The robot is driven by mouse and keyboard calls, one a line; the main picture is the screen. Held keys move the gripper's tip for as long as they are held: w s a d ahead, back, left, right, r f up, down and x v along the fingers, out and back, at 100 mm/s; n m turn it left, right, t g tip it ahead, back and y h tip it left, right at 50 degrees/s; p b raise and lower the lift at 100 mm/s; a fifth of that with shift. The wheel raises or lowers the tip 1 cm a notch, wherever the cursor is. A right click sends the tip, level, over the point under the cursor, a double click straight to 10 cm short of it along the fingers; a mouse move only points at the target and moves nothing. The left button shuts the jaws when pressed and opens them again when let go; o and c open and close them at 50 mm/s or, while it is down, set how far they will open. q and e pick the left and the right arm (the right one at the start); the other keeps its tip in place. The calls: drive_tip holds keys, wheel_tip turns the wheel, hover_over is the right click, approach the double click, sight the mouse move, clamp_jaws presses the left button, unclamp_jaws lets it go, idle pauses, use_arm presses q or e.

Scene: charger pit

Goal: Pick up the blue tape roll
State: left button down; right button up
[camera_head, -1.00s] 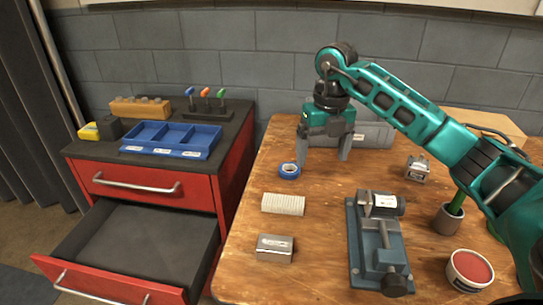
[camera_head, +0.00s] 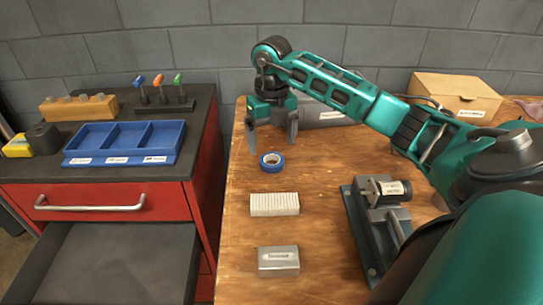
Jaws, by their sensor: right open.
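The blue tape roll (camera_head: 271,162) lies flat on the wooden workbench near its left edge. My right gripper (camera_head: 272,147) is open and points down, just behind and above the roll. Its two fingers are spread, one to the left and one to the right of the roll in the picture. The roll is not between the fingertips as far as I can see, and nothing is held. My left gripper is not in view.
A white ribbed block (camera_head: 274,204) and a metal box (camera_head: 278,262) stand in front of the roll. A vise (camera_head: 385,225) is to the right, and a grey case (camera_head: 325,113) is behind. The red cabinet (camera_head: 105,202) with an open drawer and blue tray (camera_head: 125,141) stands left of the workbench (camera_head: 325,180).

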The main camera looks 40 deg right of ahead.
sight(272, 154)
drive_tip(key=f, duration=0.2)
drive_tip(key=f+b, duration=0.1)
drive_tip(key=f, duration=0.2)
drive_tip(key=shift+w+d+f, duration=0.2)
drive_tip(key=shift+f, duration=0.1)
drive_tip(key=shift+c, duration=0.2)
drive_tip(key=c, duration=1.1)
drive_tip(key=shift+r, duration=0.2)
